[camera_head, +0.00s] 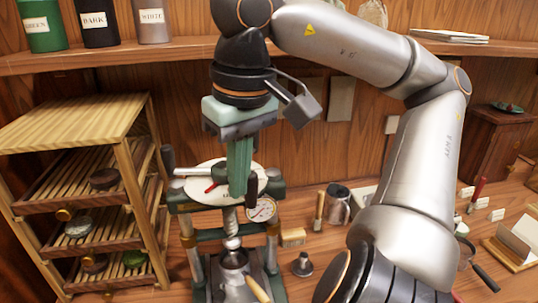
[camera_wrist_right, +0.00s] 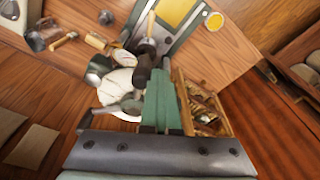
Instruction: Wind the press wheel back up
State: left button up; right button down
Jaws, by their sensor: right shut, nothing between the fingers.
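The press (camera_head: 272,250) stands on the bench, with green and metal posts and a vertical screw (camera_head: 231,222). Its wheel (camera_head: 205,196) lies flat on top: a pale disc with a red mark, metal spokes and a dark upright knob (camera_head: 168,158) at the left. My right gripper (camera_head: 238,192) is shut and empty, pointing down over the wheel's right half. In the wrist view the green fingers (camera_wrist_right: 160,90) lie beside the pale wheel (camera_wrist_right: 122,82); I cannot tell whether they touch it. A round gauge (camera_head: 262,209) sits at the press's right. My left gripper is not in view.
A wooden rack (camera_head: 75,135) with slatted trays and tea cakes stands close on the left. A metal jug (camera_head: 338,205), a small wooden block (camera_head: 293,237) and a dark funnel-shaped piece (camera_head: 302,265) are right of the press. A shelf (camera_head: 180,54) with tins runs behind.

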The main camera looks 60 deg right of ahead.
aim_at(257, 179)
jog(key=shift+s+d+b, duration=0.3)
jog(key=shift+d, duration=0.55)
jog(key=shift+s+d+b, duration=0.25)
jog(key=shift+s+d, duration=0.05)
jog(key=shift+d, duration=0.5)
jog(key=shift+d, duration=0.1)
jog(key=shift+s+d+b, duration=0.2)
jog(key=shift+d+b, duration=0.25)
jog(key=shift+d, duration=0.05)
jog(key=shift+s+d+b, duration=0.15)
jog(key=shift+d+b, duration=0.3)
jog(key=shift+d, duration=0.1)
jog(key=shift+s+d, duration=0.15)
jog(key=shift+d, duration=0.2)
jog(key=shift+a+r, duration=0.1)
jog(key=shift+a, duration=0.05)
